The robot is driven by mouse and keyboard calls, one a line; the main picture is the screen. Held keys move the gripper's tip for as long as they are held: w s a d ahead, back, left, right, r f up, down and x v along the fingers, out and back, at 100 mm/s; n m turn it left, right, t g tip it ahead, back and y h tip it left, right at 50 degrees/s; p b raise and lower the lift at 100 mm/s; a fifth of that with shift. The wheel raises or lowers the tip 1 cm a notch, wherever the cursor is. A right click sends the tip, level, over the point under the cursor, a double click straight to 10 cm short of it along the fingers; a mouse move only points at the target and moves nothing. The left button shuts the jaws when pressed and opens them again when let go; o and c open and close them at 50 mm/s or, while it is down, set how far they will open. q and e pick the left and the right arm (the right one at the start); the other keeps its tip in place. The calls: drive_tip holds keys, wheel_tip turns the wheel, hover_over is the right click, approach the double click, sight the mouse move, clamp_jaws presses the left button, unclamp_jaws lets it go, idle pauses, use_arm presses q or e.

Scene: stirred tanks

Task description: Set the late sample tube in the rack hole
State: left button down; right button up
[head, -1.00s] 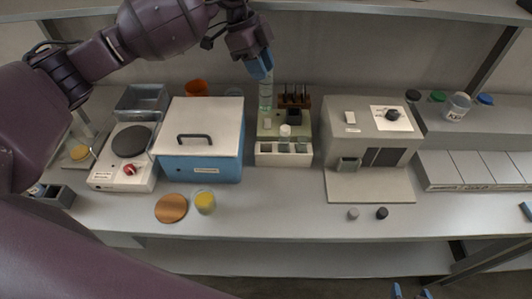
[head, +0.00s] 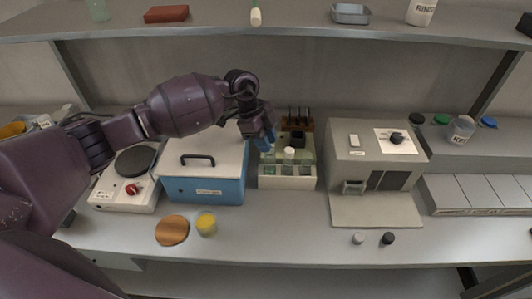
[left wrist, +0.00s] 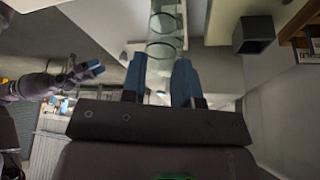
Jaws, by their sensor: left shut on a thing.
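My left gripper (head: 266,143) is shut on a clear glass tube (head: 269,162), above the left part of the white rack block (head: 287,183). The tube points down and its lower end is close to the rack's left holes; I cannot tell whether it is inside one. In the left wrist view the tube (left wrist: 164,38), with dark ring marks, stands between the blue fingers of my left gripper (left wrist: 160,85). A white-capped item (head: 289,153) stands on the rack's right side. My right gripper (left wrist: 94,70) shows small in the left wrist view; its opening is unclear.
A blue box with a white lid (head: 205,170) stands left of the rack. A grey instrument (head: 375,165) stands to the right. A wooden rack with dark rods (head: 298,122) is behind. A yellow-filled jar (head: 206,224) and cork disc (head: 172,230) lie in front. The bench front centre is clear.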

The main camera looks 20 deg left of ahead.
sight(270, 159)
use_arm(q)
drive_tip(key=shift+f+b, duration=0.35)
drive_tip(key=shift+f, duration=0.2)
wheel_tip(270, 159, down, 3)
drive_tip(key=shift+r+b, duration=0.1)
drive_tip(key=shift+b, duration=1.1)
drive_tip(key=shift+f, duration=0.25)
drive_tip(key=shift+r, duration=0.1)
use_arm(e)
drive_tip(key=shift+w+a+f+t, duration=0.15)
drive_tip(key=shift+w+f, duration=0.15)
drive_tip(key=shift+w, duration=0.15)
drive_tip(key=shift+w+f+t, duration=0.15)
drive_tip(key=shift+w+f, duration=0.15)
drive_tip(key=shift+w, duration=0.15)
